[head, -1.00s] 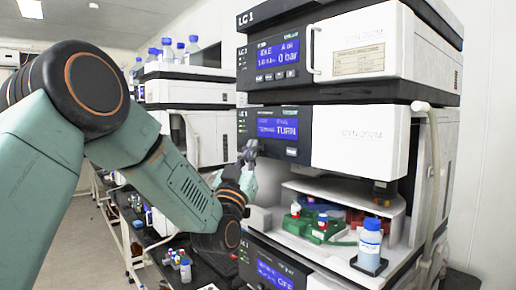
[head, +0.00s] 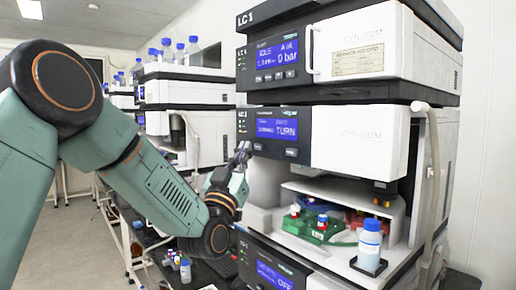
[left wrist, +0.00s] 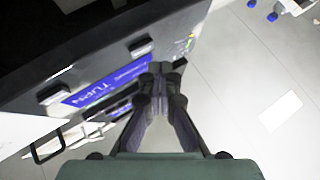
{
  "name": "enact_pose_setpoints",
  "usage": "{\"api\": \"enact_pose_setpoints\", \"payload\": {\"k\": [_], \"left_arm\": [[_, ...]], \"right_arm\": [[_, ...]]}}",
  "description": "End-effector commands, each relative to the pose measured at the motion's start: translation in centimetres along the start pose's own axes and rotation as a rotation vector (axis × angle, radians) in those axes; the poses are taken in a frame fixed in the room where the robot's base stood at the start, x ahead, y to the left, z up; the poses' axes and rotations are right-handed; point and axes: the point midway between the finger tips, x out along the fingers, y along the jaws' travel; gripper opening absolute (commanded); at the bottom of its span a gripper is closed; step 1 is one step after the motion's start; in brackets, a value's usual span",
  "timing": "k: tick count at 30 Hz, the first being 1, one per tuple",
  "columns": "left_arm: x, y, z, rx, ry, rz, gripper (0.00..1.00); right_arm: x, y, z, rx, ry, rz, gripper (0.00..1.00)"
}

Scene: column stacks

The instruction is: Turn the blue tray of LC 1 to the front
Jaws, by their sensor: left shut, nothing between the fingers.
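The LC 1 stack (head: 345,70) stands at right in the head view. Its sampler module has a dark panel with a blue display (head: 277,129) reading TURN and two buttons below. In the open bay beneath, a green tray (head: 310,230) with vials faces the front. A blue-purple tray (head: 318,204) and a red tray (head: 357,219) show partly behind it. My left gripper (head: 242,150) is shut and empty, close to the panel's left edge. In the left wrist view its fingertips (left wrist: 160,70) are beside the panel button (left wrist: 140,46); contact cannot be told.
A blue-capped bottle (head: 370,240) stands on a dark pad at the bay's front right. A white tube (head: 433,170) runs down the stack's right side. Other instrument stacks (head: 185,115) with bottles line the bench behind.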

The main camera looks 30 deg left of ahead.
Motion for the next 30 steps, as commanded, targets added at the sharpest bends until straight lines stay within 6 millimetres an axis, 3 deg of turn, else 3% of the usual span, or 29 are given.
{"api": "enact_pose_setpoints", "payload": {"k": [15,30], "left_arm": [[-2.9,-2.1,-2.2,-0.003,0.000,-0.003,0.00],[-3.0,-2.2,-2.2,-0.001,0.001,-0.001,0.00]], "right_arm": [[-1.0,0.0,0.0,0.000,0.000,0.000,0.00],[-1.0,0.0,0.0,0.000,0.000,0.000,0.00]]}}
